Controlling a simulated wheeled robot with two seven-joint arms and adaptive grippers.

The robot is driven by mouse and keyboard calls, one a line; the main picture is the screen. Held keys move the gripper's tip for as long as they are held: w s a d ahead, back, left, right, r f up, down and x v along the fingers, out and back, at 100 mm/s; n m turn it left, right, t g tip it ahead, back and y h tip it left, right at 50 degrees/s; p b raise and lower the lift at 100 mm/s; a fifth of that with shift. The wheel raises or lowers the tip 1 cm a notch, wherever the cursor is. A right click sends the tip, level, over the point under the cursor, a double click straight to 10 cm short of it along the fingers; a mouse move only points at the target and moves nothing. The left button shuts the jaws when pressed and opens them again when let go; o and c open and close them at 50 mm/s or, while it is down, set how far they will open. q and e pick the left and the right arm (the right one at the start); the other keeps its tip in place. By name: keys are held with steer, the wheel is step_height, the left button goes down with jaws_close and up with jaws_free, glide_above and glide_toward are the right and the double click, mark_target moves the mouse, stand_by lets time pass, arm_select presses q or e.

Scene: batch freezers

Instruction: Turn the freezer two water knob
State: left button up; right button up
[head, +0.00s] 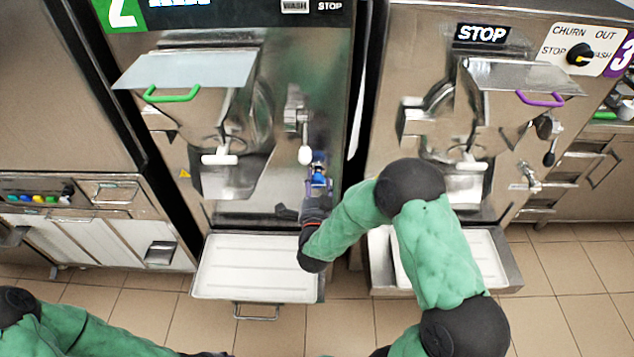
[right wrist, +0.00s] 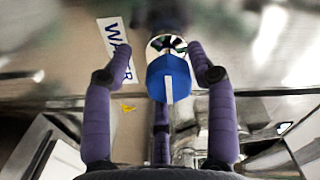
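Freezer two (head: 290,50), marked with a green "2", stands at the centre left in the head view. Its blue water knob (head: 319,168) is low on the right of its front, below a white-tipped lever. My right gripper (head: 317,184) reaches up to the knob. In the right wrist view the blue knob (right wrist: 168,78) with a white line sits between the two purple fingers of my right gripper (right wrist: 155,48). The fingers are open, with a gap on each side. A "WATER" label (right wrist: 116,50) is left of the knob. My left arm shows at the bottom left; its gripper is out of view.
A white tray (head: 255,270) juts out below freezer two. Freezer three (head: 400,70) stands to the right, with its own tray (head: 505,262) partly behind my right arm. A cabinet with drawers (head: 95,215) is at the left. Tiled floor (head: 570,300) is clear at the lower right.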

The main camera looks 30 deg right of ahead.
steer(key=shift+d+r, duration=0.1)
steer(key=shift+r, duration=0.15)
steer(key=v, duration=1.2)
steer(key=shift+f, duration=0.15)
